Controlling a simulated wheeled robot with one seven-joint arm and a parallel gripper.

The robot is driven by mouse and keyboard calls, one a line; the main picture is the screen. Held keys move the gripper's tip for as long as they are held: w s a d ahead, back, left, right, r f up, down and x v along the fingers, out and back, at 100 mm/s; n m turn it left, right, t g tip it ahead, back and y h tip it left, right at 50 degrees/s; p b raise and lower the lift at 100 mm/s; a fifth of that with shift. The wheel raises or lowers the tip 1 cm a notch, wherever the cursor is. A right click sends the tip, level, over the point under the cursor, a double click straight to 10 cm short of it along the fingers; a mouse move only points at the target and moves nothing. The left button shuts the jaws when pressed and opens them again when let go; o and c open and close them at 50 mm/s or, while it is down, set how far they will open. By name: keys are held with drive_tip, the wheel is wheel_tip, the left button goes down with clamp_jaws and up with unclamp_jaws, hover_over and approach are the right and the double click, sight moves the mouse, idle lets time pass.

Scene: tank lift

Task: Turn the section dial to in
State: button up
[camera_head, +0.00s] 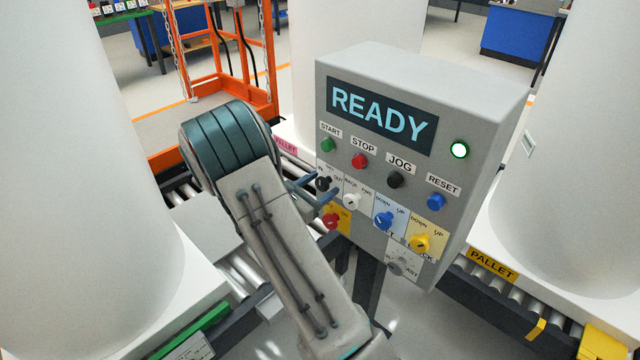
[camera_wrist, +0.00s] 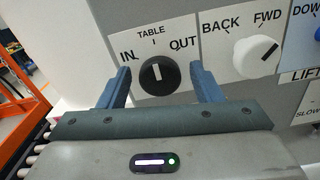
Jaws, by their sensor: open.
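The black dial (camera_wrist: 157,75) sits on a white plate with IN at the left, OUT at the right and what reads as TABLE above. Its white pointer line stands nearly upright, between IN and OUT. The dial also shows in the head view (camera_head: 323,183), at the left edge of the grey control panel (camera_head: 480,110). My gripper (camera_wrist: 160,78) is open, with one blue finger on each side of the dial; I cannot tell whether either touches it. In the head view my gripper (camera_head: 321,187) reaches the panel's left side, and my arm hides part of the plate.
A white dial (camera_wrist: 255,56) marked BACK and FWD is close right of my right finger. Red (camera_head: 330,221), blue (camera_head: 383,220) and yellow (camera_head: 420,242) dials sit nearby, with push buttons above. Large white tanks flank the panel.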

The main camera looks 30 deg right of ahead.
drive_tip(key=shift+d, duration=0.25)
